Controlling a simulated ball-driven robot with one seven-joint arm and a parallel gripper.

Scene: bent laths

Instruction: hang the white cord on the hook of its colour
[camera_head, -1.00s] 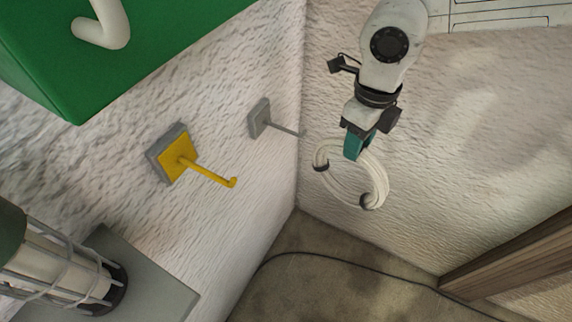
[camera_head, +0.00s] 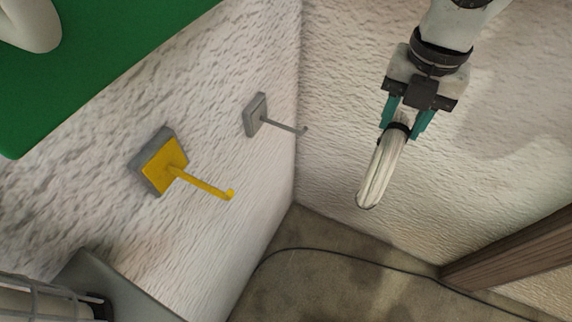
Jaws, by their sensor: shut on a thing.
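The white cord (camera_head: 381,172) is a coil with dark ties, seen nearly edge-on and hanging down from my gripper (camera_head: 407,122). The gripper's teal fingers are shut on the cord's upper part, by a dark tie. The cord hangs clear of the walls, to the right of the hooks. A grey hook (camera_head: 283,126) sticks out from a grey plate on the left wall near the corner. A yellow hook (camera_head: 203,184) on a yellow plate with grey backing is nearer on the same wall. No white hook can be made out.
A green box-like thing (camera_head: 95,60) with a pale curved part (camera_head: 30,24) fills the upper left. A grey box (camera_head: 125,290) with a caged lamp-like thing stands at lower left. A dark cable (camera_head: 345,254) lies on the floor; a wooden beam (camera_head: 510,240) is at right.

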